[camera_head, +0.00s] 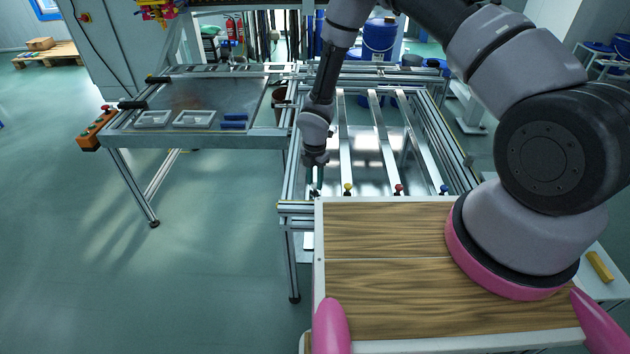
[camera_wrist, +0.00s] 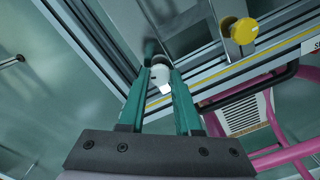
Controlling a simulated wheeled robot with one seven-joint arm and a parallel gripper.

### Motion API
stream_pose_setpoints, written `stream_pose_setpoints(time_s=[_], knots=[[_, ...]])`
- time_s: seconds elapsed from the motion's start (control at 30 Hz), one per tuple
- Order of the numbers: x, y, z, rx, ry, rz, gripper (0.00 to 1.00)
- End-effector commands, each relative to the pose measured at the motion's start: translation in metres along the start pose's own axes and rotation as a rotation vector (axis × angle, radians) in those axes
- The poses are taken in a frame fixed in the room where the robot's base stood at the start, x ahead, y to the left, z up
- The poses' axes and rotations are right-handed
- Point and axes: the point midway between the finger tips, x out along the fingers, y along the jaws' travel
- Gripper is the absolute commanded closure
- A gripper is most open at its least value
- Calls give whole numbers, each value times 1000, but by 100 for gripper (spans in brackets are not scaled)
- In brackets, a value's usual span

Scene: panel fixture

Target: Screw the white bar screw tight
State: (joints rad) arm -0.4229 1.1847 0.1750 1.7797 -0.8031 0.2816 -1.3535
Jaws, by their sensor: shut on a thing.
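The white bar screw (camera_wrist: 161,72) shows as a small white knob at the aluminium frame in the wrist view. My gripper (camera_wrist: 161,82) has its two green fingers shut around this knob, one on each side. In the head view my gripper (camera_head: 315,184) points down at the front left corner of the panel fixture (camera_head: 296,208). The white screw cannot be made out there, as the fingers cover it. How far the screw is turned in cannot be told.
A yellow screw (camera_head: 348,188), a red screw (camera_head: 398,188) and a blue screw (camera_head: 444,189) stand along the same front rail. The yellow knob is close beside my fingers in the wrist view (camera_wrist: 243,31). A wood-topped surface (camera_head: 385,275) lies in front of the fixture.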

Motion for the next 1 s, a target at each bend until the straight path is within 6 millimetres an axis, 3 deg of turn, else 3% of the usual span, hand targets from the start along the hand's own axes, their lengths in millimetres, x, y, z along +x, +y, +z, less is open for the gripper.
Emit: stream_pose_setpoints(time_s=[1.0], knots=[[-1,1,1,967,-1,2,100]])
